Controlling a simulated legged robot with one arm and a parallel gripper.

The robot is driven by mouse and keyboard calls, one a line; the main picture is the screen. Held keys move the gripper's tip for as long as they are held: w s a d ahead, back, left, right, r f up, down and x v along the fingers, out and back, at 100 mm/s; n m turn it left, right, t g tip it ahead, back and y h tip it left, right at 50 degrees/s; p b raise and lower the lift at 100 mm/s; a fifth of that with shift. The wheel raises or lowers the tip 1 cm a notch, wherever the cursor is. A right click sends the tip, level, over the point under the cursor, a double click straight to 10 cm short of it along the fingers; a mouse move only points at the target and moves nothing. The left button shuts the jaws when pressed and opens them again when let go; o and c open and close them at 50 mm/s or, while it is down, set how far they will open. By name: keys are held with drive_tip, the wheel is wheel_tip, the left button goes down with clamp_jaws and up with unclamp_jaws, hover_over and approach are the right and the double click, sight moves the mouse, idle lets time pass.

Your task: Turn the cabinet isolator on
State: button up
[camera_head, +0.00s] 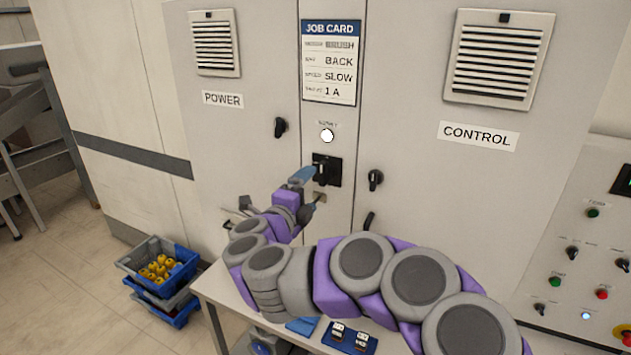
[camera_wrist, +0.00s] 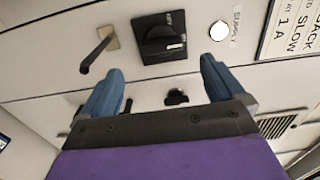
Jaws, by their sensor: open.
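The cabinet isolator (camera_head: 333,169) is a black square plate with a rotary handle, set in the cabinet's middle panel below a round white lamp (camera_head: 327,135). In the wrist view the isolator (camera_wrist: 160,38) shows its handle with a white mark near one end; the lettering on its plate is too small to read. The lamp (camera_wrist: 219,31) beside it is labelled SUPPLY. My gripper (camera_head: 306,176) is just in front of the isolator, partly covering it in the head view. In the wrist view its blue fingers (camera_wrist: 160,70) are spread and empty, with the handle beyond them.
Black door handles (camera_head: 280,127) (camera_head: 375,179) flank the middle panel. A lever on a metal plate (camera_wrist: 97,50) sits close beside the isolator. A job card (camera_head: 331,62) hangs above. A table (camera_head: 212,292) stands below my arm, blue crates (camera_head: 130,262) at left, and a control panel (camera_head: 580,235) at right.

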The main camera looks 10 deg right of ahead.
drive_tip(key=v, duration=0.9)
drive_tip(key=shift+s+a, duration=0.25)
